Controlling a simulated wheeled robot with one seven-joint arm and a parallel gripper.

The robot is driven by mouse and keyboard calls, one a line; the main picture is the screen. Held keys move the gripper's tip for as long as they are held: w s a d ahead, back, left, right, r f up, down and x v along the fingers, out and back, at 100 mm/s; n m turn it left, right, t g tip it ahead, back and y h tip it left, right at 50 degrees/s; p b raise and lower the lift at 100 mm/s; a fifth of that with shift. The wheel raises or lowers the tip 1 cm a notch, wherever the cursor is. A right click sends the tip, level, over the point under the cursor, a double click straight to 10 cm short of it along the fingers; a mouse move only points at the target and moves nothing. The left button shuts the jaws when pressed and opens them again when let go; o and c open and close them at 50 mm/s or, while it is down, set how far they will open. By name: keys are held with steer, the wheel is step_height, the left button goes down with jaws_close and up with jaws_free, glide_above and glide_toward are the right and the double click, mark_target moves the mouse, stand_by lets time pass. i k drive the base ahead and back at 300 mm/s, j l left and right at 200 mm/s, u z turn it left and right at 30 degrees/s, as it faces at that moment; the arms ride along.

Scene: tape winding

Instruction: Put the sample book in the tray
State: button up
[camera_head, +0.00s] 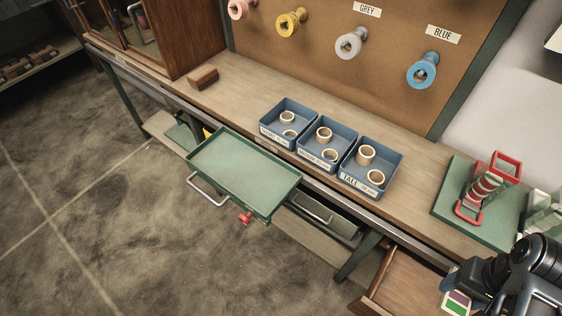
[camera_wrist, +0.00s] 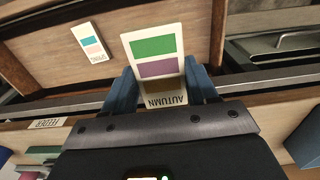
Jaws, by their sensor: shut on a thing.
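The sample book is a white card-like block with green and purple swatches and an "AUTUMN" label; it shows in the wrist view (camera_wrist: 155,52) and at the lower right of the head view (camera_head: 456,303). My gripper (camera_wrist: 161,72) has its blue fingers on both sides of the book and is shut on it. In the head view the book is beside the open wooden drawer (camera_head: 405,285); I cannot tell its exact height over it. The green tray (camera_head: 245,172) projects from the bench front at centre left and is empty.
A second swatch card (camera_wrist: 93,43) lies in the drawer. A green board (camera_head: 447,203) with a red-framed stand is at right. Coloured spools hang on the pegboard (camera_head: 320,50).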

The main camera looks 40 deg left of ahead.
mark_target(272, 189)
steer(key=k+j+u, duration=0.1)
steer(key=u, duration=0.3)
steer(key=k+j+u, duration=0.1)
steer(key=j+u, duration=0.5)
steer(key=u, duration=0.2)
steer(key=j+u, duration=0.25)
steer(key=u, duration=0.15)
